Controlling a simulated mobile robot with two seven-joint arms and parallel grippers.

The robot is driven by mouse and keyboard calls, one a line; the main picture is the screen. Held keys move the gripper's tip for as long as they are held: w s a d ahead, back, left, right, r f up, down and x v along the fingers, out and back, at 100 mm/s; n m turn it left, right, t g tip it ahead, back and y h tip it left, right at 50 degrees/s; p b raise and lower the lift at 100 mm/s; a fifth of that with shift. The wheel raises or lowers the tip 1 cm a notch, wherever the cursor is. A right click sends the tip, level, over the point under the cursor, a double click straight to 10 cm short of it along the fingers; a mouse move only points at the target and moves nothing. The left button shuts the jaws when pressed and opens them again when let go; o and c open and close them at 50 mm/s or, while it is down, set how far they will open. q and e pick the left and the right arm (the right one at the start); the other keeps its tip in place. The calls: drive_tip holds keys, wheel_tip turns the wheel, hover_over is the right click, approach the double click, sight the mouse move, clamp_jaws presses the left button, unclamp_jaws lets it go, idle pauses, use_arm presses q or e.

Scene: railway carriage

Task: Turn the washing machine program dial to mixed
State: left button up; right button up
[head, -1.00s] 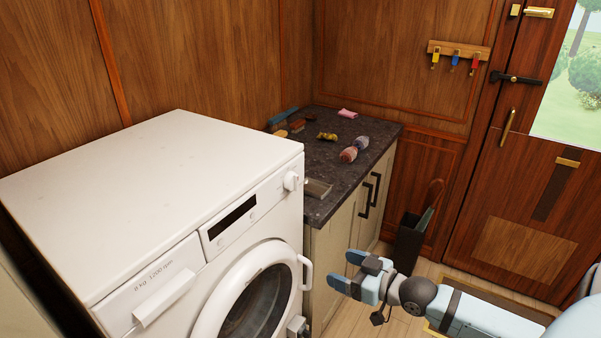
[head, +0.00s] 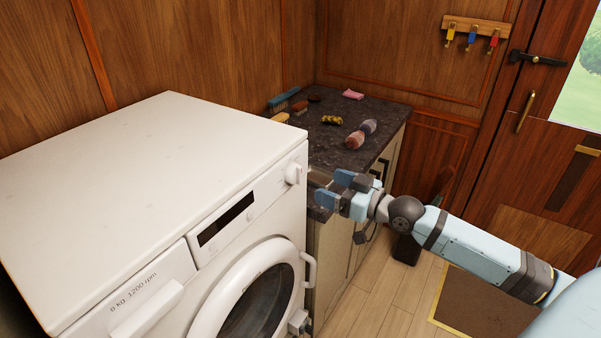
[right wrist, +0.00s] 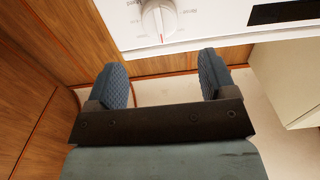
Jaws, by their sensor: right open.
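The white washing machine (head: 170,190) stands at the left in the head view. Its white program dial (head: 293,173) is at the right end of the control panel. The dial (right wrist: 158,20) also shows at the top of the right wrist view, with a red mark at its lower edge and print beside it too small to read surely. My right gripper (head: 335,190) is open and empty, to the right of the dial and apart from it. Its two fingers (right wrist: 165,80) point toward the panel in the right wrist view. My left gripper is not in view.
The door handle (head: 309,270) of the machine sticks out below the dial. A dark countertop (head: 320,160) with brushes and a pink item (head: 353,94) is behind my right gripper. A dark bin (head: 407,248) stands on the floor.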

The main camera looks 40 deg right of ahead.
sight(301, 175)
drive_tip(key=p+x, duration=0.1)
drive_tip(key=x, duration=0.7)
drive_tip(key=shift+w+a, duration=0.2)
drive_tip(key=shift+w, duration=0.15)
drive_tip(key=c, duration=0.9)
